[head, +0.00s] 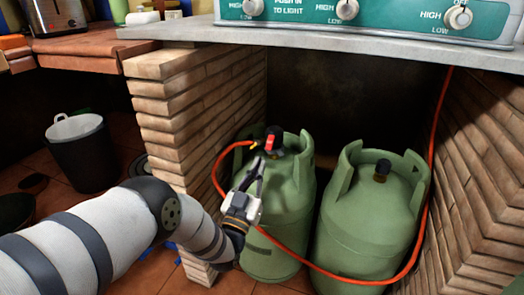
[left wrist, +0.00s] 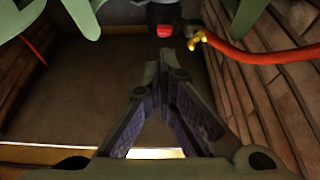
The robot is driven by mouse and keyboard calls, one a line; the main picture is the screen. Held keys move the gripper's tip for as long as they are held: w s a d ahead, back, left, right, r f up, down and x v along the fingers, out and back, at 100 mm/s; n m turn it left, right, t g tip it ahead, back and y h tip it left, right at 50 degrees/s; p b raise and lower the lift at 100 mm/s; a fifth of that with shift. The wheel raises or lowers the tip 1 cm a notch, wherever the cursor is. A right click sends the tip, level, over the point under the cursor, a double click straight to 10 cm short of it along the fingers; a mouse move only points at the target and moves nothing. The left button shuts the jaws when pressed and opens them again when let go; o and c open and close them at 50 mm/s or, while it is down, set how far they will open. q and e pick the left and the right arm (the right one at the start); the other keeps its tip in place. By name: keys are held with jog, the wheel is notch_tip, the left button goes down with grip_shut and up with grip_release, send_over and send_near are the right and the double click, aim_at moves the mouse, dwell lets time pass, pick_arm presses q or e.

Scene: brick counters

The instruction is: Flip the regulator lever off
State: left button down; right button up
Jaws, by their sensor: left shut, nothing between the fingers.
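The regulator (head: 273,138) sits on top of the left green gas cylinder (head: 288,210), with its red lever (head: 270,142) facing my arm. The red lever (left wrist: 165,31) also shows near the top of the left wrist view, beside the yellow hose fitting (left wrist: 198,39). My left gripper (head: 258,165) is shut and empty, in front of the cylinder's collar and just below the regulator. Its fingertips (left wrist: 165,58) point toward the lever in the left wrist view and appear apart from it. My right gripper is not in view.
An orange hose (head: 222,165) runs from the regulator around the cylinders and up the right wall. A second green cylinder (head: 368,215) stands to the right. A brick pillar (head: 185,110) is on the left, and a grey counter (head: 340,46) with a stove lies above.

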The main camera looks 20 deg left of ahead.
pick_arm(q)
jog(key=s+f, duration=0.2)
jog(key=f, duration=0.1)
jog(key=shift+f, duration=0.15)
